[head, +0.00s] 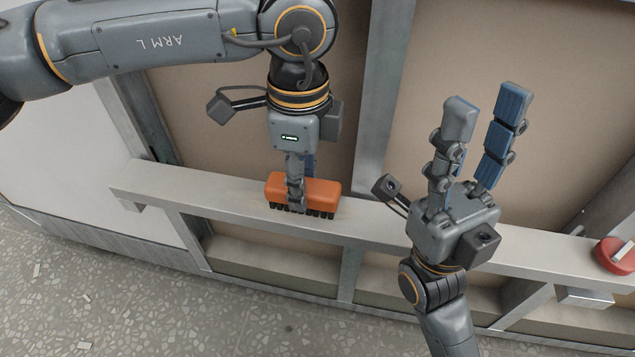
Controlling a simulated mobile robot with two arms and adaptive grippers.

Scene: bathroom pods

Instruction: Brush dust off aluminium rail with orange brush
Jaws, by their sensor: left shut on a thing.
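The orange brush (322,189) has black bristles along its lower side. It is upright, with its bristles at the top face of the aluminium rail (375,230). My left gripper (297,198) points down from above and is shut on the brush body. Its fingers hide part of the brush. A faint tan patch of dust (232,197) shows on the rail just left of the brush. My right gripper (487,108) points up, in front of the rail to the right, with its fingers apart and nothing between them.
A red round object (612,255) sits at the rail's right end. Vertical metal studs (383,95) and tan boards (225,110) stand behind the rail. The speckled floor (190,310) below holds a few small light scraps. The rail between brush and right gripper is clear.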

